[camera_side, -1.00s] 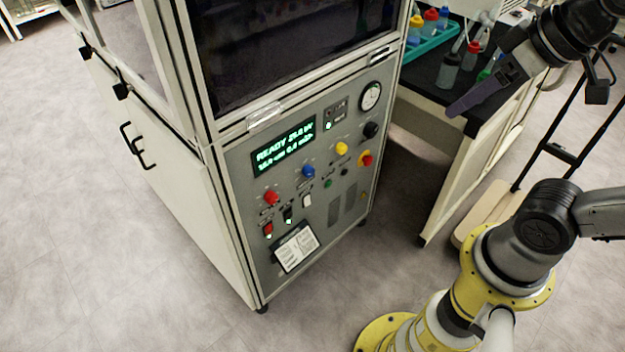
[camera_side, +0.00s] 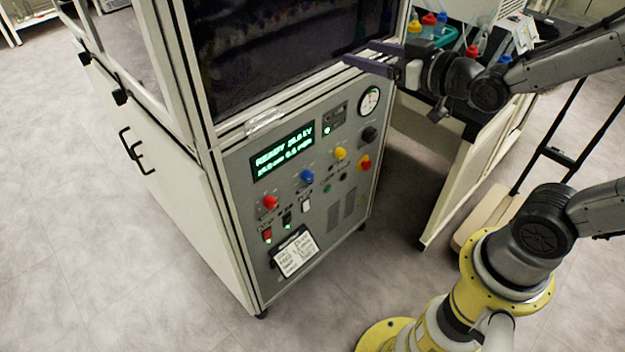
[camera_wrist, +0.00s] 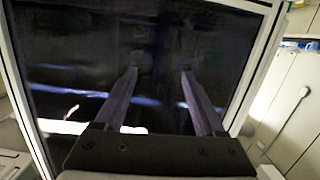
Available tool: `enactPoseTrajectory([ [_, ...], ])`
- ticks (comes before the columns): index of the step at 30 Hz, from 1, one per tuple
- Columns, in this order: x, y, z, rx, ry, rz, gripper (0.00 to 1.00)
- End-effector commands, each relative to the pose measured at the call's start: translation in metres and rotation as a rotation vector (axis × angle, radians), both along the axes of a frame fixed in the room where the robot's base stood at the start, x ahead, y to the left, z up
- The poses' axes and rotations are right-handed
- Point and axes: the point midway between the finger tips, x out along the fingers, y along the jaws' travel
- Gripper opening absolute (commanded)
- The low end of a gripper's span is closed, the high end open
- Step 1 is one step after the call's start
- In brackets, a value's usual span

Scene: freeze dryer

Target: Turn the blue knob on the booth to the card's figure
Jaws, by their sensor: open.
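The blue knob (camera_side: 307,176) is on the grey front panel (camera_side: 318,217) of the booth, right of the red knob and below the green display. The card (camera_side: 295,253) is fixed low on the panel; its figure is too small to read. My gripper (camera_side: 357,60) is in front of the dark window's lower right part, above and to the right of the blue knob, apart from it. In the wrist view my gripper (camera_wrist: 160,72) has its two purple fingers spread with nothing between them, facing the dark window (camera_wrist: 90,50). The knob does not show in the wrist view.
A red knob (camera_side: 269,202), a yellow knob (camera_side: 340,153), a red-and-yellow knob (camera_side: 365,163), a black knob (camera_side: 369,135) and a gauge (camera_side: 369,101) share the panel. A bench with bottles in a teal tray (camera_side: 445,38) stands right. The floor before the panel is clear.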

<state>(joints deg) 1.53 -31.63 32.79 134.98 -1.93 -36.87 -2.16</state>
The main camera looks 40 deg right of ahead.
Motion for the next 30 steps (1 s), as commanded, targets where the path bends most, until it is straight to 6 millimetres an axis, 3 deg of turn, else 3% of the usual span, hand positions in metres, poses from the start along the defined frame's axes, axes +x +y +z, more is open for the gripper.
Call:
enactPoseTrajectory([
  [4, 0.004, 0.0, 0.0, -0.006, -0.155, 0.006, 0.72],
  [6, 0.003, 0.001, -0.04, -0.005, -0.137, 0.006, 0.72],
  [15, 0.003, 0.001, -0.177, -0.006, -0.142, 0.007, 0.72],
  [30, 0.003, 0.001, -0.345, -0.006, -0.155, 0.006, 0.72],
])
